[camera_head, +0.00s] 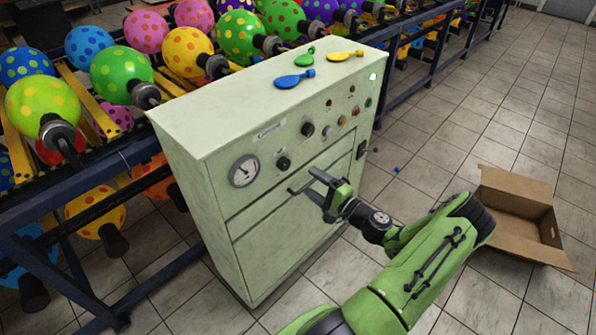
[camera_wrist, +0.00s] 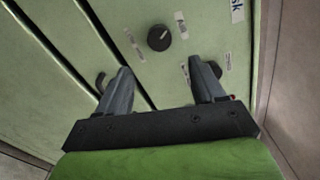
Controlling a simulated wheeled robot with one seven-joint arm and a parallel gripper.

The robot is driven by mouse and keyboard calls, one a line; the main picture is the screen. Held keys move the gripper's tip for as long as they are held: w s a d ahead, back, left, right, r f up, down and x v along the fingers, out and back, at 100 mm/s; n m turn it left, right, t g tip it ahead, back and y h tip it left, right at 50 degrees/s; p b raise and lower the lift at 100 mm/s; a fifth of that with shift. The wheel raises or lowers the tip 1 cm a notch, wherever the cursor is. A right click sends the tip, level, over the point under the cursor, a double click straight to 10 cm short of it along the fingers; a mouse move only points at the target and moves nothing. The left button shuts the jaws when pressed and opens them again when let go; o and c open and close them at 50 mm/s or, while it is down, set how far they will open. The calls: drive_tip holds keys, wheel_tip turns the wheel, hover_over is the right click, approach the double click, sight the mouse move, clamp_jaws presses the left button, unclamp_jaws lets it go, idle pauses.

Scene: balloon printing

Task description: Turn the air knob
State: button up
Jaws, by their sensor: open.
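A pale green control cabinet (camera_head: 275,240) carries two larger black knobs, a lower-left knob (camera_head: 283,163) and an upper-right knob (camera_head: 307,130). I cannot read which one is marked air. My gripper (camera_head: 303,180) is open and empty in front of the panel, just below the lower-left knob. In the wrist view, that black knob (camera_wrist: 159,38) with a pale pointer line lies beyond the open fingertips (camera_wrist: 160,66), between their lines and apart from them. The other black knob (camera_wrist: 216,69) is partly hidden behind the right finger.
A round gauge (camera_head: 244,170) sits left of the knobs; small buttons and lamps are to the right. Flat balloons (camera_head: 294,79) lie on the cabinet top. A rack of dotted balloons (camera_head: 122,74) stands behind. An open cardboard box (camera_head: 516,215) is on the floor at right.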

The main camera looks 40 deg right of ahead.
drive_tip(key=s, duration=0.6)
idle(0.3)
